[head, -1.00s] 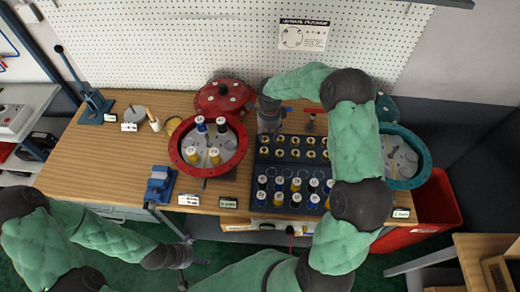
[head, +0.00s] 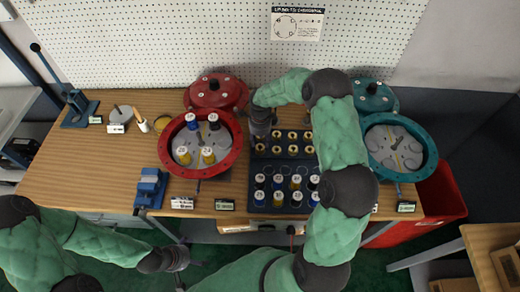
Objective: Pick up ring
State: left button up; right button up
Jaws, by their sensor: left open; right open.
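Several small gold rings (head: 292,135) sit in rows in the upper half of a dark tray (head: 252,172) in the middle of the table. My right gripper (head: 261,130) points down at the tray's upper left corner, beside the rings, and holds nothing that I can see. Its fingertips are small and dark, so contact with a ring cannot be told. My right arm hides the tray's right side. My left gripper (head: 180,259) is open and empty in front of the table's front edge, low in the picture.
A red round housing (head: 235,150) with several capped cylinders stands left of the tray, its red lid (head: 215,92) behind. A teal housing (head: 428,150) and teal lid (head: 374,96) stand to the right. A blue vise (head: 150,188) is at the front left.

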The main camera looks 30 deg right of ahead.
aim_at(260, 147)
notch_tip(260, 147, down, 5)
grip_shut()
dwell(0.3)
jog(key=shift+r, duration=0.15)
